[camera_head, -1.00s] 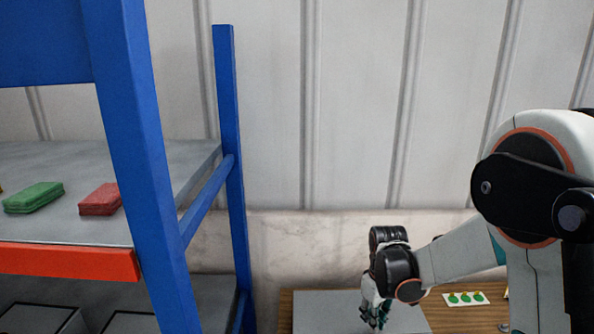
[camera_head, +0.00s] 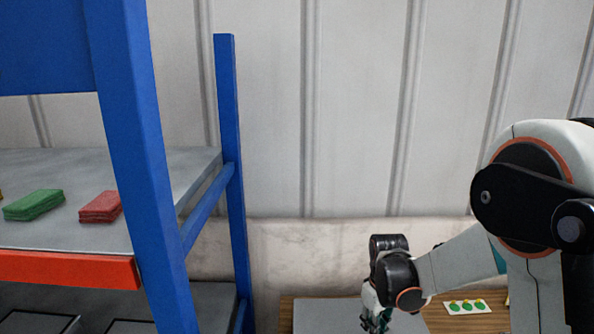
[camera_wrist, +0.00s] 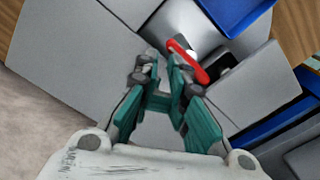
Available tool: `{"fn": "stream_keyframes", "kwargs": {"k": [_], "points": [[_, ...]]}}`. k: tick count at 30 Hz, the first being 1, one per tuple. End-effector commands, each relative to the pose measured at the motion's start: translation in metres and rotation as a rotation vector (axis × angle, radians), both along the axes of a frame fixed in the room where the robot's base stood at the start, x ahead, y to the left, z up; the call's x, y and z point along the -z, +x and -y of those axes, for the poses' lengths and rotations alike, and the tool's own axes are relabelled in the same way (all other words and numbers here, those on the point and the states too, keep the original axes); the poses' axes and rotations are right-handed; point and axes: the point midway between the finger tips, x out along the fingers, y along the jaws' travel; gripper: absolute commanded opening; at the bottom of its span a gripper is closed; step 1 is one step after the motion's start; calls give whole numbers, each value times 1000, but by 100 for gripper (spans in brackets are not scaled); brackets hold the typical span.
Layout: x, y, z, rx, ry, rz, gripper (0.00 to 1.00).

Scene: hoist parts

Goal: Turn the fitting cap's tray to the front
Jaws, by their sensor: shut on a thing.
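My gripper (camera_wrist: 157,68) shows in the wrist view, with teal fingers close together around what looks like the edge of a light grey tray (camera_wrist: 178,22). The fingers hide much of the contact. A red bar-like part (camera_wrist: 187,60) lies just beyond the right fingertip, beside a dark opening. I cannot make out the fitting cap. In the head view my gripper (camera_head: 376,318) points down over the grey surface on the wooden table, partly cut off by the lower picture edge.
A grey board (camera_head: 325,314) covers part of the wooden table (camera_head: 468,324). A card with green marks (camera_head: 467,306) lies to the right. A blue shelf rack (camera_head: 232,150) stands left, carrying green (camera_head: 33,205) and red (camera_head: 101,207) blocks.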

Motion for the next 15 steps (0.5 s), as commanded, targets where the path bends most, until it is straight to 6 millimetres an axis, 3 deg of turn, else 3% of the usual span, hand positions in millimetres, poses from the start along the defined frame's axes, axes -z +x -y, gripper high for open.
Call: {"fn": "stream_keyframes", "kwargs": {"k": [15], "points": [[7,0,1,0,-1,0,0]]}}
